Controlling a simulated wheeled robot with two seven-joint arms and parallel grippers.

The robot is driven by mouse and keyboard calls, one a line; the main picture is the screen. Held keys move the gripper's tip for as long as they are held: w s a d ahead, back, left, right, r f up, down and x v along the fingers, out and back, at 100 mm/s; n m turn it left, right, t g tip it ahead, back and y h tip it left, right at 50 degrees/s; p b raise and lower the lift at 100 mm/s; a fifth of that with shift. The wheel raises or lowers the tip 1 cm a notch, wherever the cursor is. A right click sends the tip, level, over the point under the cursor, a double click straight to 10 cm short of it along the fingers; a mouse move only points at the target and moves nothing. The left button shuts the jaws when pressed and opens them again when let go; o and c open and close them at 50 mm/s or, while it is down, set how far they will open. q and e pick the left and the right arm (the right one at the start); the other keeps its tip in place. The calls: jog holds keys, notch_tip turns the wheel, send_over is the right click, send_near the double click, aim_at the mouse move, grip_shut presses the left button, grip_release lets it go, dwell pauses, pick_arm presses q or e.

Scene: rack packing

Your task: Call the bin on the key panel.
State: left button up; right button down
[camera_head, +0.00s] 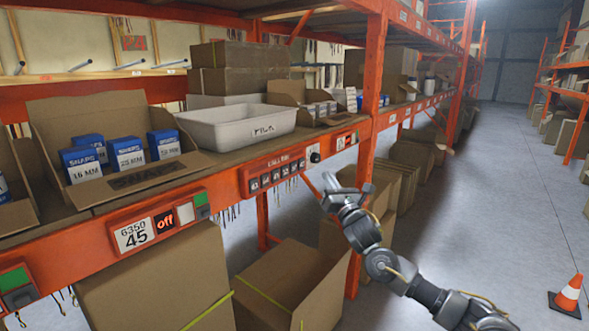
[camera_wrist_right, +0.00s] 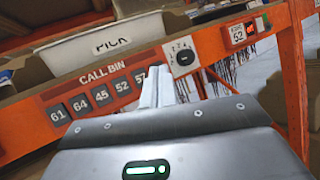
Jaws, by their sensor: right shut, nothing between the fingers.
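The key panel (camera_head: 278,172) is an orange plate on the rack beam, with a row of dark keys under white lettering. In the right wrist view the panel (camera_wrist_right: 103,75) reads CALL BIN, with keys 61, 64, 45, 52 and a partly hidden one that looks like 57. A round dark knob on a white plate (camera_wrist_right: 182,57) sits at its right end. My right gripper (camera_head: 333,182) is shut and empty, in front of and right of the panel. In the wrist view its fingers (camera_wrist_right: 158,74) overlap the last key; contact cannot be told. My left gripper is not in view.
A white tote marked PICK (camera_head: 238,123) stands on the shelf above the panel. Left of it, an open carton (camera_head: 95,112) holds blue boxes. A label 6350 45 (camera_head: 134,234) sits beside a red "off" display (camera_head: 164,220). An orange upright (camera_head: 368,130) stands close to my gripper.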

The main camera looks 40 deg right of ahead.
jog(key=b, duration=0.1)
send_near(297, 164)
jog(key=w+d+r, duration=0.2)
jog(key=w, duration=0.1)
jog(key=shift+w+a+r, duration=0.2)
jog(key=shift+w+a, duration=0.1)
jog(key=shift+w, duration=0.35)
jog(key=shift+w, duration=0.15)
dwell(1.7)
jog(key=shift+w+a, duration=0.1)
jog(key=shift+w, duration=0.15)
jog(key=shift+w+a+b, duration=0.15)
jog(key=shift+w+b, duration=0.2)
dwell(0.7)
jog(key=shift+s, duration=0.1)
jog(key=shift+s+d, duration=0.25)
jog(key=shift+s, duration=0.45)
